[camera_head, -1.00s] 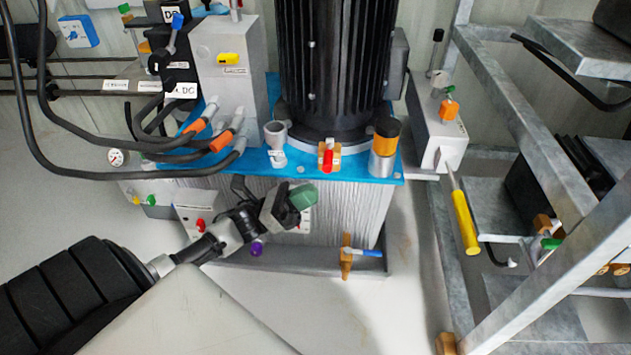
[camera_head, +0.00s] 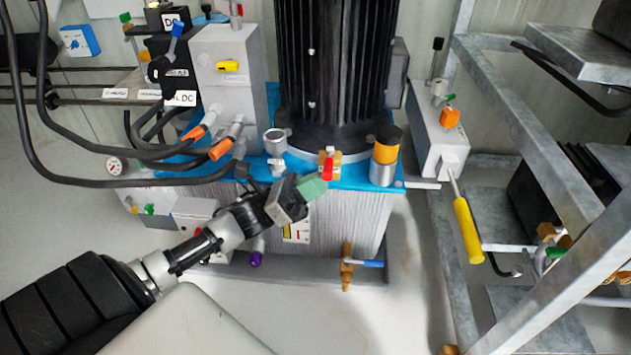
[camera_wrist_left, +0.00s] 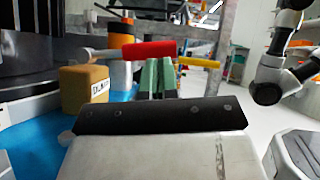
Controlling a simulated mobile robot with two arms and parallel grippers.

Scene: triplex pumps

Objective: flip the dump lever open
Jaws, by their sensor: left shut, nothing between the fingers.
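The dump lever is a red handle (camera_head: 328,169) on a small brass block (camera_head: 335,157) on the blue top of the pump unit, in front of the black motor. In the left wrist view the red lever (camera_wrist_left: 142,50) lies across the picture, with its labelled block (camera_wrist_left: 85,92) to the left. My left gripper (camera_head: 312,187) has green fingertips and is just below and left of the lever in the head view. The fingertips (camera_wrist_left: 157,78) are shut and empty, near the lever; whether they touch it I cannot tell. My right gripper is out of view.
An orange-topped cylinder (camera_head: 386,155) stands right of the lever. A grey cup-shaped fitting (camera_head: 275,141) is to its left. Black hoses (camera_head: 130,150) run at the left. A blue-handled brass valve (camera_head: 347,265) is low at the front. A yellow-handled bar (camera_head: 467,230) hangs at the right.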

